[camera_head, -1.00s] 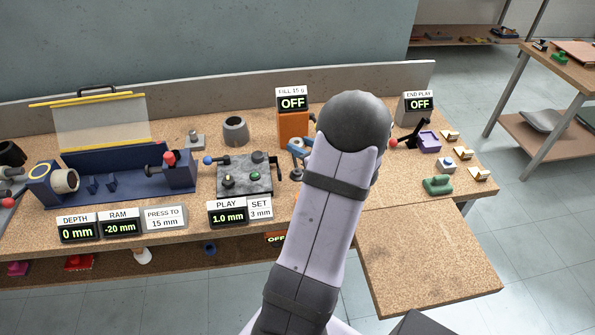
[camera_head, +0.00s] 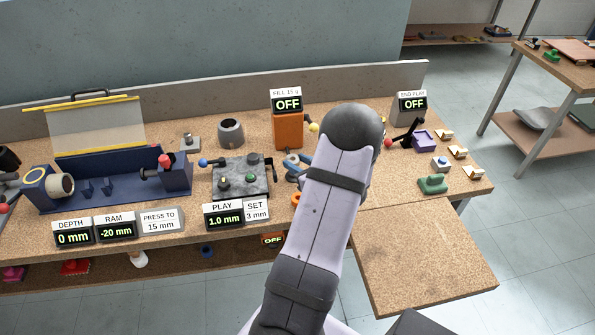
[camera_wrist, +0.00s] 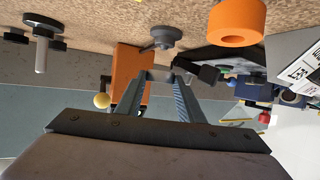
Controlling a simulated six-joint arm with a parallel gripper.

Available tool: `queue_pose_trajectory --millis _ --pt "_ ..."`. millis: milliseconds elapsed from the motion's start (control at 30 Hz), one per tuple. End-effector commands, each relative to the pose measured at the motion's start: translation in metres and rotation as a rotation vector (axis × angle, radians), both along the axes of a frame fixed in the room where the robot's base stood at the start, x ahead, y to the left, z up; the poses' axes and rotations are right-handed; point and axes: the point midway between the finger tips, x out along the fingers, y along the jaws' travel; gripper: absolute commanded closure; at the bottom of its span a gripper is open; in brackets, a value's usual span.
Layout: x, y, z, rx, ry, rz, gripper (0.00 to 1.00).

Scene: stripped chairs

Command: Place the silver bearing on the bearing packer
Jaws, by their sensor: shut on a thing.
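In the wrist view, which shows the scene upside down, my gripper (camera_wrist: 160,84) reaches toward the bench. Its fingers are shut on a small grey piece, the silver bearing (camera_wrist: 160,74), seen only in part between the tips. A grey round fitting with a short stem, which looks like the bearing packer (camera_wrist: 165,36), stands on the bench just beyond the tips. I cannot tell whether the bearing touches it. In the head view, my arm hides most of the gripper and the bearing; the packer area (camera_head: 292,164) shows beside the arm, in front of the orange box.
The orange box (camera_head: 288,131) with a yellow-knobbed lever stands behind; its display reads OFF. An orange ring (camera_wrist: 237,22) lies nearby. A grey plate fixture (camera_head: 240,178) and a blue press (camera_head: 110,182) are to the left. A purple fixture (camera_head: 425,141) and green block (camera_head: 433,184) are to the right.

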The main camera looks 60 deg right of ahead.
Motion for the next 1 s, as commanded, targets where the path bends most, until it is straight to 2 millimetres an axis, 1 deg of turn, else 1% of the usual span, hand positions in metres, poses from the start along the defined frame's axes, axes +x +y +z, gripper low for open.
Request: queue_pose_trajectory --millis 100,300,633,800,833,867,900,1000 --pt "0.000 0.001 -0.015 0.004 0.002 0.000 0.90" --pt "0.000 0.000 -0.034 0.003 0.000 -0.001 0.90" --pt "0.000 0.000 -0.037 0.000 0.000 0.000 0.90" --pt "0.000 0.000 -0.041 0.000 0.000 0.000 0.90" --pt "0.000 0.000 -0.041 0.000 0.001 0.000 0.61" --pt "0.000 0.000 -0.041 0.000 0.001 0.000 0.54" --pt "0.000 0.000 -0.040 0.000 0.001 0.000 0.47" --pt "0.000 0.000 -0.040 0.000 0.001 0.000 0.47"
